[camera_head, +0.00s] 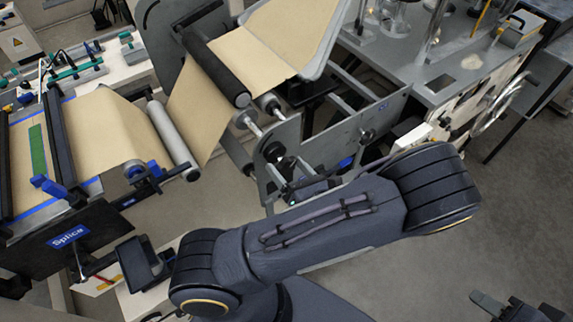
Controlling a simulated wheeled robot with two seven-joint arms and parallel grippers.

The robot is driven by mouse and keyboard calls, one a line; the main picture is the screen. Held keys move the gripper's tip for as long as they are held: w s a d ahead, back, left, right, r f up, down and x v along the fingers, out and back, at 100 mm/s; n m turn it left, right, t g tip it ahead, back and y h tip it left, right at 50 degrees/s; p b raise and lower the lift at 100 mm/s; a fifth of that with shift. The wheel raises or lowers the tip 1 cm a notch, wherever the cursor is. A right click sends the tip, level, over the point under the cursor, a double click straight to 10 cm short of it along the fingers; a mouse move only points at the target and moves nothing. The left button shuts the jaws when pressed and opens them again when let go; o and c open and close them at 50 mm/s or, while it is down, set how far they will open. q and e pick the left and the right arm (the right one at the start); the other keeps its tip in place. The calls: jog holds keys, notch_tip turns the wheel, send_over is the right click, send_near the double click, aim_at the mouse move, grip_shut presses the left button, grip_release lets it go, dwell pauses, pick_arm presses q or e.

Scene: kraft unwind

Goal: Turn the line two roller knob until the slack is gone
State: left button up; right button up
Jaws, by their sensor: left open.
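A dark round knob (275,152) sits on the grey side plate of the roller stand at mid-picture. Another dark knob (367,136) is further right on the same frame. I cannot read which line either belongs to. My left arm crosses the lower middle. My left gripper (291,176) seems to show just past its upper edge, open, close below the first knob and partly hidden by the arm; I cannot tell whether it touches. My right gripper (500,307) is at the bottom right, cut by the picture's edge and away from the machine.
Brown kraft web (205,105) runs over a black roller (215,72) and a grey roller (172,138) to the splice table (68,237) at left. A bench with a handwheel (498,105) stands at right. Grey floor (500,220) lies open at right.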

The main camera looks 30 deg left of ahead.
pick_arm(q)
jog(key=shift+v, duration=2.95)
